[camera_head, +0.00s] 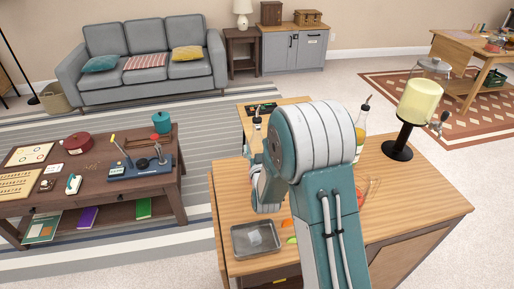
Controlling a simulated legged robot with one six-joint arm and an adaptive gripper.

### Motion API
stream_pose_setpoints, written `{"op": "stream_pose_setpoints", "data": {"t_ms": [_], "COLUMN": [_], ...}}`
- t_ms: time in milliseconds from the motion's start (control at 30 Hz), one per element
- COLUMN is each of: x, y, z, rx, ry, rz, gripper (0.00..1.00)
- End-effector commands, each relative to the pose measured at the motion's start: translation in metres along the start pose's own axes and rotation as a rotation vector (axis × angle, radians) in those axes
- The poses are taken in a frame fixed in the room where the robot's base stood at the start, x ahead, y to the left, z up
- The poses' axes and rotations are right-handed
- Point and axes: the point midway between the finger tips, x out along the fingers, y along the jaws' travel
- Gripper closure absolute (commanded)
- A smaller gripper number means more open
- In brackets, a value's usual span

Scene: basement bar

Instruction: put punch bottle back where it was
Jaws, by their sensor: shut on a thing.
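A clear bottle with a dark pour spout and yellow-orange liquid (361,128) shows just right of my arm, upright over the wooden bar top (420,192). Its lower left part is hidden by my arm, so I cannot tell whether it stands on the top or is held. A smaller dark-topped bottle (257,124) shows left of my arm, near a black tray (262,109). No label can be read, so I cannot tell which is the punch bottle.
A yellow drink dispenser (420,101) on a black stand occupies the right of the bar. A grey metal tray (256,239) lies at the front left, with orange and green pieces beside it. A low brown table (92,184) stands left. The front right bar top is clear.

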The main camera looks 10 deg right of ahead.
Motion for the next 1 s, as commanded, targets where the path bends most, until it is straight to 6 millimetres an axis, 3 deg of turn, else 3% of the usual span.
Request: {"op": "stream_pose_setpoints", "data": {"t_ms": [33, 67, 100, 567, 667, 1000], "x": [0.001, 0.000, 0.000, -0.002, -0.015, -0.085], "y": [0.000, 0.000, 0.000, 0.000, 0.000, -0.001], "z": [0.000, 0.001, 0.001, 0.000, 0.000, 0.000], "rx": [0.000, 0.000, 0.000, 0.000, 0.000, 0.000], "ry": [0.003, 0.000, 0.000, -0.001, -0.001, -0.003], "rz": [0.000, 0.000, 0.000, -0.001, 0.000, -0.002], "gripper": [0.77, 0.07, 0.00, 0.00, 0.00, 0.00]}}
